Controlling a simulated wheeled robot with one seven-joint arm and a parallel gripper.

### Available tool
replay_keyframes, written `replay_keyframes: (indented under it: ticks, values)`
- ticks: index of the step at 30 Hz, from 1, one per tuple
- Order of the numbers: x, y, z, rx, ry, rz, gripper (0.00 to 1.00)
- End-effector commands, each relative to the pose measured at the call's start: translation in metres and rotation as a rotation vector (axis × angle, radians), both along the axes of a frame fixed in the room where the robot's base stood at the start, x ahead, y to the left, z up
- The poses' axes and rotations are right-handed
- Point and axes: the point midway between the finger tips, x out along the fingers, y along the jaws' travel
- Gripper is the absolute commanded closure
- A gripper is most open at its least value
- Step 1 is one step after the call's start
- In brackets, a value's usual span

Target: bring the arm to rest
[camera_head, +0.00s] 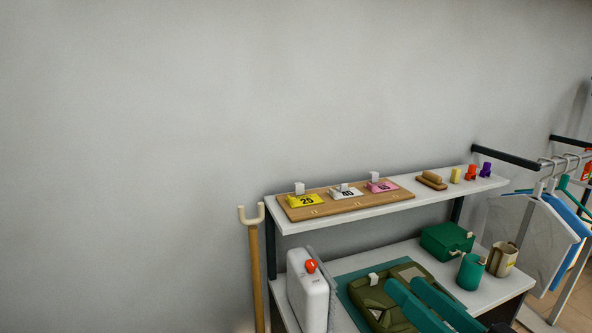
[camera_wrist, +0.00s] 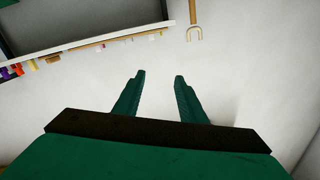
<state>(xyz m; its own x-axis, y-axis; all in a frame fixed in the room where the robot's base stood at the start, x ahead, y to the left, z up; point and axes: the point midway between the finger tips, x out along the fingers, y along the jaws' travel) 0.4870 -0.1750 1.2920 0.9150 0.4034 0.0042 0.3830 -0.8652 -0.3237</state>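My gripper (camera_head: 404,284) shows in the head view as two teal fingers at the lower right, in front of the lower shelf. In the wrist view its two fingers (camera_wrist: 159,76) stand apart with a clear gap. Nothing is between them; only the pale wall shows behind.
The upper shelf (camera_head: 283,223) holds a wooden board (camera_head: 349,203) with number cards. Below are a white case (camera_head: 308,294), an olive bag (camera_head: 383,302), a green box (camera_head: 446,241) and mugs. A forked pole (camera_head: 255,270) stands left; a clothes rail (camera_head: 565,163) right. Left wall area is clear.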

Motion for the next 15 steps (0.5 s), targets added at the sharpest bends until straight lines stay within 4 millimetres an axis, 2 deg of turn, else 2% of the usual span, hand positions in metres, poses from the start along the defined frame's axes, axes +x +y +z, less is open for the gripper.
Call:
replay_keyframes:
  ticks: [8,15]
  values:
    - [0.038,0.005,-0.049,0.237,-0.074,-0.081,0.62]
    - [0.058,0.012,-0.11,0.38,-0.086,-0.19,0.62]
